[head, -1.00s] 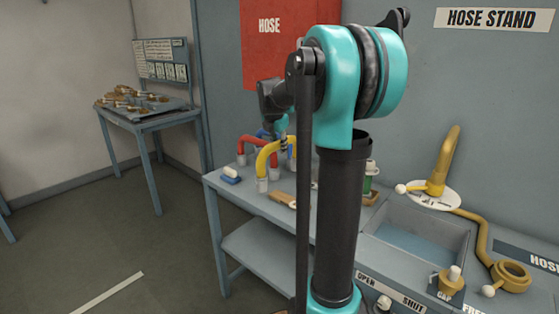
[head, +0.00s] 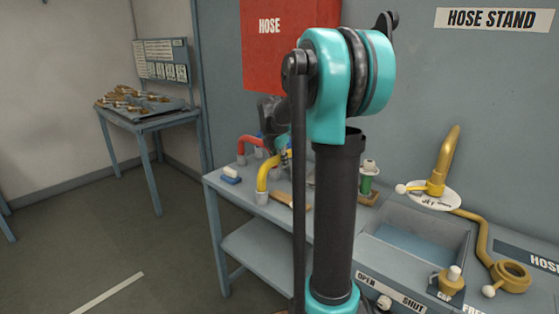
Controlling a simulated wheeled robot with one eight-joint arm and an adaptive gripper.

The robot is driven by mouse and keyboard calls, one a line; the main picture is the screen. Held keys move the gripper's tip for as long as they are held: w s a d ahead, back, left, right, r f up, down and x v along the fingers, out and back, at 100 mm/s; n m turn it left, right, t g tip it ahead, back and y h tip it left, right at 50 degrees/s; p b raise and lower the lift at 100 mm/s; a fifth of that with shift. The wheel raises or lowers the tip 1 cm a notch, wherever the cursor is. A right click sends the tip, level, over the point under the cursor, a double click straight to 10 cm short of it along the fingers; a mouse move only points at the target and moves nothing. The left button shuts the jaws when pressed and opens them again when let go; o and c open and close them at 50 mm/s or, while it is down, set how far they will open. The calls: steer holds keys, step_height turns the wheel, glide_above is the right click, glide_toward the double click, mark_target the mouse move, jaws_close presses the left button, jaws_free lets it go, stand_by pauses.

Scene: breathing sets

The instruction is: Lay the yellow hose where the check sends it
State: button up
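The yellow hose (head: 264,174) is a short bent tube with a grey end piece. It shows at the left part of the bench, and its right part is hidden behind my arm and gripper. My gripper (head: 283,153) is at the upper part of the yellow hose, small and dark in the picture. Its fingers are too hidden to tell whether they are open or shut on the hose. A red hose (head: 247,141) with grey ends is just behind the yellow one. A bit of blue shows beside my gripper.
A blue and white block (head: 231,175) and a wooden piece (head: 290,199) lie on the bench (head: 214,185). A green and white item (head: 368,176) stands right of my arm.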

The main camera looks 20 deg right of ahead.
steer(key=o, duration=0.3)
